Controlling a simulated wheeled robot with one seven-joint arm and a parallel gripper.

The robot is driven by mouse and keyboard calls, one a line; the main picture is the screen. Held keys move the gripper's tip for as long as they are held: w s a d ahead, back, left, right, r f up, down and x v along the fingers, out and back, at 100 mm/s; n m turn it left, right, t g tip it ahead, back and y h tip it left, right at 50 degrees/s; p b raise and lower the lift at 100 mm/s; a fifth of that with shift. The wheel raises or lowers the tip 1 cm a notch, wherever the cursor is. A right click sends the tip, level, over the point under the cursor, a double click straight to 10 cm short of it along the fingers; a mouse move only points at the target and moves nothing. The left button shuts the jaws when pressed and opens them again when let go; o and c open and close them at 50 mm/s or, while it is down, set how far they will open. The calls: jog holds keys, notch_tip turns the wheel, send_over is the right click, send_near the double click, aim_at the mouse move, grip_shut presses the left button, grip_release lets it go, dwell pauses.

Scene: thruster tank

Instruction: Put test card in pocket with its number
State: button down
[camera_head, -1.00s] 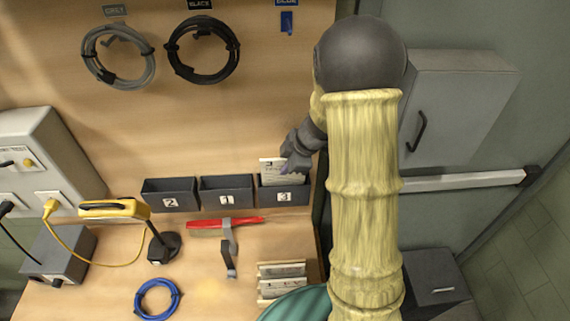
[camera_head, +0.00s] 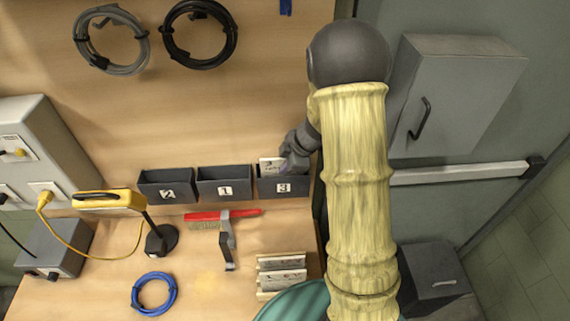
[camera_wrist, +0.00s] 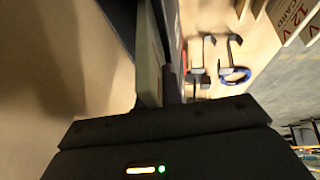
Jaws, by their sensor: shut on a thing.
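A white test card (camera_head: 270,164) stands at the mouth of the dark pocket marked 3 (camera_head: 268,186), its upper part showing above the rim and its lower part hidden inside. My gripper (camera_head: 288,168) is at the card's right side, shut on it. In the wrist view the card (camera_wrist: 149,75) is a pale slab edge-on beside the dark pocket wall. The pockets marked 2 (camera_head: 153,187) and 1 (camera_head: 240,189) hang to the left, with no card showing. The number on the held card is too small to read surely.
More cards sit in a wooden rack (camera_head: 281,290) on the bench, also in the wrist view (camera_wrist: 291,18).

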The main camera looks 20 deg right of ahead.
jog(key=c, duration=1.5)
grip_release()
jog(key=v, duration=1.7)
jog(key=shift+s+r, duration=0.15)
jog(key=shift+r, duration=0.1)
